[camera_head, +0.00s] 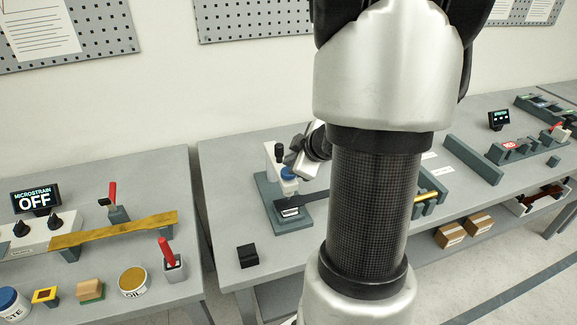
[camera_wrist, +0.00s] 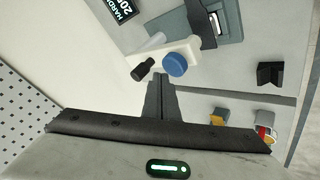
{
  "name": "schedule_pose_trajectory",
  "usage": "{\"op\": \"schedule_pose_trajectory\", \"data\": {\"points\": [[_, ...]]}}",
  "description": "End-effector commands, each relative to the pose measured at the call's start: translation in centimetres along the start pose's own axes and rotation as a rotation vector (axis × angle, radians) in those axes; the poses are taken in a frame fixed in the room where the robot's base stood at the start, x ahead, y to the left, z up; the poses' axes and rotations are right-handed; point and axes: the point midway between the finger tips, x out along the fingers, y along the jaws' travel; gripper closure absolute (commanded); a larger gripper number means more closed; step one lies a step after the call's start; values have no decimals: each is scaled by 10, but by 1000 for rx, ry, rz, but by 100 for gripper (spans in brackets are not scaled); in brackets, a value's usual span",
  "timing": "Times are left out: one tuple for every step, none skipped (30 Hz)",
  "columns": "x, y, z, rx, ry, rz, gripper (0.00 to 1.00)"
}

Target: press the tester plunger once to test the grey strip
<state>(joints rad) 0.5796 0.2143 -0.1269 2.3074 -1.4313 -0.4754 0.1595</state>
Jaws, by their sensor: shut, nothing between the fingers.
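The tester stands on the middle bench in the head view, with a white body (camera_head: 270,158), a blue plunger cap (camera_head: 289,173), a black knob and a grey-green base (camera_head: 290,219). The dark grey strip (camera_head: 318,197) reaches from the tester base to the right, and my arm hides part of it. In the wrist view the blue cap (camera_wrist: 175,64) and the black knob (camera_wrist: 144,70) lie just beyond the fingertips of my gripper (camera_wrist: 160,78). My gripper is shut and empty, close to the cap. I cannot tell whether it touches the cap. The strip (camera_wrist: 200,25) lies over the base there.
A black block (camera_head: 247,255) sits near the bench's front left corner. A dark hardness display (camera_wrist: 120,8) shows beside the tester in the wrist view.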

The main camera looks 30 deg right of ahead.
Motion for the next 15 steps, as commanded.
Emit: {"op": "schedule_pose_trajectory", "data": {"points": [[-1, 0, 0, 0, 0, 0, 100], [0, 0, 0, 0, 0, 0, 100], [0, 0, 0, 0, 0, 0, 100], [0, 0, 0, -1, 0, 0, 100], [0, 0, 0, -1, 1, 0, 100], [0, 0, 0, -1, 1, 0, 100], [0, 0, 0, -1, 1, 0, 100], [0, 0, 0, -1, 1, 1, 100], [-1, 1, -1, -1, 1, 1, 100], [-1, 1, -1, -1, 1, 1, 100], [-2, 2, -2, -1, 1, 1, 100], [-4, 4, -3, -1, 1, 1, 100], [-6, 5, -5, -1, 1, 1, 100], [-8, 6, -6, -1, 1, 1, 100], [-10, 8, -8, -2, 1, 1, 100]]}}
